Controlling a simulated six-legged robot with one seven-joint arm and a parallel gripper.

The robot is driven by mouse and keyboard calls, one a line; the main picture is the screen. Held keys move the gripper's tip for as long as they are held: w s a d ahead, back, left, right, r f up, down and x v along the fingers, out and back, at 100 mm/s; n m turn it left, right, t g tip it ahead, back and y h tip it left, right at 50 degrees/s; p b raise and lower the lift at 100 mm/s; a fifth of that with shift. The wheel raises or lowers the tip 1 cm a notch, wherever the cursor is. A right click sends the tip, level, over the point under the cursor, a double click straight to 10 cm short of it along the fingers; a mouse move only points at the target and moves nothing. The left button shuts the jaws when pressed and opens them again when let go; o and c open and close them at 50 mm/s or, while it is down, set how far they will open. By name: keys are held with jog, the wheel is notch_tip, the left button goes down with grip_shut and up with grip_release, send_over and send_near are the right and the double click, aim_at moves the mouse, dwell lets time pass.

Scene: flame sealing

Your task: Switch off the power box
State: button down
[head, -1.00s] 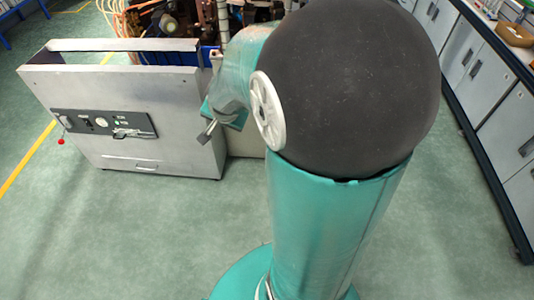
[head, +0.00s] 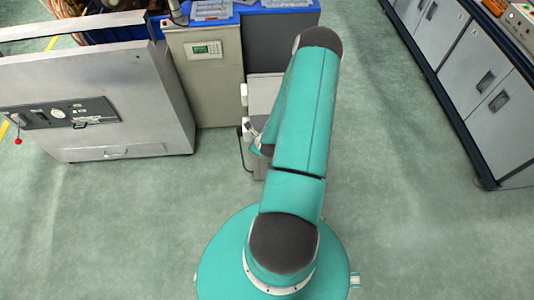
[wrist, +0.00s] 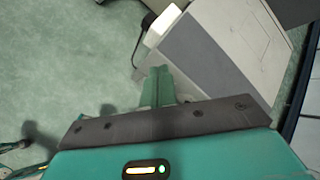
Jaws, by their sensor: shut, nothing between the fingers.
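A light grey box (head: 262,92) stands on the floor behind my arm in the head view. It has a white fitting and a dark cable on its left side; it may be the power box, but no switch on it can be made out. In the wrist view the box (wrist: 225,55) shows a dark grey face, a pale face and the white fitting at its upper left. My gripper (wrist: 158,72) is shut and empty, its green fingers in front of the dark face; contact cannot be told. In the head view my arm mostly hides the gripper.
A metal console (head: 95,90) with a dark control panel stands at the left. A cabinet (head: 205,75) with a small display stands behind the box. Grey drawer units (head: 480,90) line the right. The floor (head: 410,210) between is clear.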

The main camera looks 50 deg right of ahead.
jog(key=s+a+f+m+h, duration=0.2)
jog(key=s+a+f+m, duration=0.1)
jog(key=s+f+m, duration=0.5)
notch_tip(320, 180, down, 4)
jog(key=m, duration=0.3)
jog(key=shift+s+a+f+m+g+h, duration=0.15)
jog(key=shift+s+a+m+g+h, duration=0.15)
jog(key=shift+s+g+h, duration=0.1)
jog(key=w+d+r+x, duration=0.1)
jog(key=r+x, duration=0.1)
jog(key=x, duration=1)
jog(key=shift+w+d, duration=0.3)
jog(key=shift+d, duration=0.1)
